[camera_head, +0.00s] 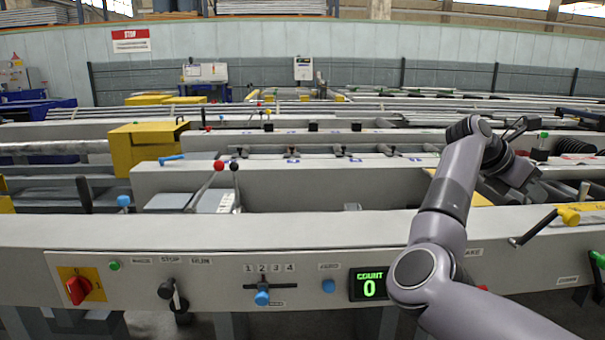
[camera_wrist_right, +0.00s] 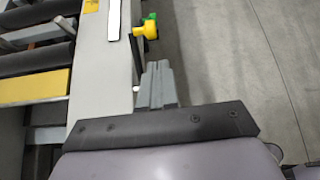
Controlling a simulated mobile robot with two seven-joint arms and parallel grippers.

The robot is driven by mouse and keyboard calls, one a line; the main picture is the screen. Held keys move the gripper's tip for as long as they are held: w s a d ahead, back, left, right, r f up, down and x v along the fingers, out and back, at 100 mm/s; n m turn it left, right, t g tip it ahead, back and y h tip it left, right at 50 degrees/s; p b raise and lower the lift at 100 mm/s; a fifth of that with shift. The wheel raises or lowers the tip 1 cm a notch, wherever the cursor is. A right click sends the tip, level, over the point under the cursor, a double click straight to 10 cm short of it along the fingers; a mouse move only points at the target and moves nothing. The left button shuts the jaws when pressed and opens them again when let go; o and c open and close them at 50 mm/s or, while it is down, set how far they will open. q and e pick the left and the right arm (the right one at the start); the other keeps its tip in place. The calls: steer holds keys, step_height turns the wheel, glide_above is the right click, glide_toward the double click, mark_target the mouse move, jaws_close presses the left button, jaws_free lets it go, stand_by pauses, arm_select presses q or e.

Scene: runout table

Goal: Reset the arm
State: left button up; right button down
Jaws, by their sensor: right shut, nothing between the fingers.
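My right arm rises from the lower right in the head view and bends over the front beam. Its hand (camera_head: 514,170) is above the right part of the table; the fingertips are hard to make out there. In the right wrist view the right gripper (camera_wrist_right: 158,82) is shut and empty, with its two grey fingers together. A yellow knob with a green part (camera_wrist_right: 147,28) is ahead of the fingers and apart from them. My left gripper is not in view. A red-knobbed lever (camera_head: 204,186) and a black-knobbed lever (camera_head: 235,184) stand on the table at left of centre.
The front panel has a red rotary switch (camera_head: 78,290), a black handle (camera_head: 174,294), a blue selector (camera_head: 262,296) and a counter (camera_head: 370,284) reading 0. A yellow-handled crank (camera_head: 567,216) sticks out at right. Open floor (camera_wrist_right: 240,70) shows beside the table.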

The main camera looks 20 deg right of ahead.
steer(key=w+a+r+n+t+h, duration=0.35)
steer(key=n+t+h, duration=0.25)
steer(key=n+h, duration=0.85)
steer(key=w+a+f+n+t+y, duration=0.25)
steer(key=a+n+t, duration=0.25)
steer(key=n+t, duration=0.35)
steer(key=w+a+f+n+t+y, duration=0.25)
steer(key=a+n+t+y, duration=0.2)
steer(key=n+t, duration=0.45)
steer(key=a+f+n+t+y, duration=0.1)
steer(key=a+f+n+y, duration=1.45)
steer(key=n, duration=0.25)
steer(key=s+a+f+n+g+y, duration=0.3)
steer(key=s+a+f+n+g, duration=0.3)
steer(key=s+f, duration=0.45)
steer(key=s+a+f+n+g+y, duration=0.2)
steer(key=s+a+f+n+g, duration=0.15)
steer(key=s+a+f, duration=0.65)
arm_select(q)
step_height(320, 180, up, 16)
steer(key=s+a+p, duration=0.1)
steer(key=p, duration=1.8)
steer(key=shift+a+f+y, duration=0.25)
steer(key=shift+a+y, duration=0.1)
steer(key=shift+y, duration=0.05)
arm_select(e)
steer(key=s+d+r, duration=0.2)
steer(key=d+r, duration=0.1)
steer(key=r, duration=1.1)
steer(key=shift+g, duration=0.4)
